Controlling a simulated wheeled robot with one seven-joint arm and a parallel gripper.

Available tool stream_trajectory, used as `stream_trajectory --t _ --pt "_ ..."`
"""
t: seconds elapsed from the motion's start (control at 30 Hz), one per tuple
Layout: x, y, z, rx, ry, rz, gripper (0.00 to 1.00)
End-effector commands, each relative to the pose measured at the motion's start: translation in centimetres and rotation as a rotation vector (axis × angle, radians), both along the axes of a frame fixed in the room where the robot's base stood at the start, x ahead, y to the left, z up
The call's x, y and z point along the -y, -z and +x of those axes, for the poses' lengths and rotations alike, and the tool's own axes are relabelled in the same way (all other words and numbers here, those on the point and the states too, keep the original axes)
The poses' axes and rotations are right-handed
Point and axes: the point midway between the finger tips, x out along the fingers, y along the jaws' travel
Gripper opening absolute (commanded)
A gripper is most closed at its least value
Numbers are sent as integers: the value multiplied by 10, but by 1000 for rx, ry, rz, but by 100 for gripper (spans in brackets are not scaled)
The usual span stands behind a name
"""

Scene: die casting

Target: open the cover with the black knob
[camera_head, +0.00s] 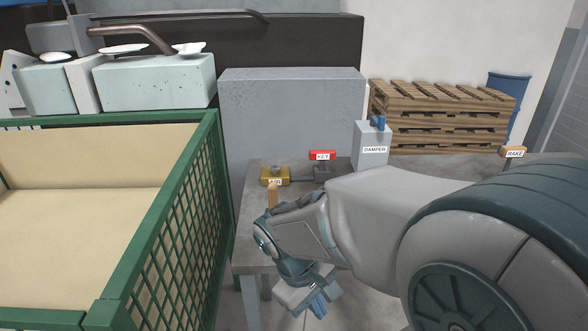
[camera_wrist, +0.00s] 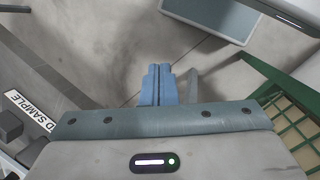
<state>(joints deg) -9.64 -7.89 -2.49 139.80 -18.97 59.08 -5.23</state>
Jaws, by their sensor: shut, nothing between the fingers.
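I cannot make out a cover with a black knob in either view. My gripper (camera_head: 318,306) hangs low beside the grey table (camera_head: 250,232), below its top, in the head view. Its blue fingers (camera_wrist: 159,84) are together and empty in the wrist view, over bare floor. My arm hides the right part of the table top. On the table stand a yellow block (camera_head: 275,174) with a partly hidden label and a dark piece under a red KEY sign (camera_head: 322,156).
A green mesh crate (camera_head: 165,215) stands left of the table. A grey DAMPER box (camera_head: 371,150) with a blue top is behind, near stacked pallets (camera_head: 440,118). A sign ending in "D SAMPLE" (camera_wrist: 30,113) is at left in the wrist view.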

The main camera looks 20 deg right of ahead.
Motion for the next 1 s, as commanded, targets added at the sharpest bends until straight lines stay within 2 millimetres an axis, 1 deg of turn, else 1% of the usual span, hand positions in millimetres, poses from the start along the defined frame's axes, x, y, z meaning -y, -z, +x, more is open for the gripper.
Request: stream_trajectory --t 0.03,0.17,0.27,0.37,0.5,0.63,0.7,0.8,0.9,1.0 --pt "3 -21 5 -72 -91 -66 0" --pt "13 -43 23 -231 -324 -253 0" --pt "17 -62 43 -347 -501 -405 0" --pt "14 -82 67 -450 -680 -565 0" --pt "1 -104 101 -563 -898 -778 0" --pt "-15 -115 125 -630 -1043 -930 0" --pt "-22 -118 134 -652 -1093 -987 0" --pt "-29 -119 141 -668 -1137 -1035 0" --pt "-27 -119 145 -673 -1151 -1052 0" --pt "-16 -116 148 -676 -1148 -1053 0"
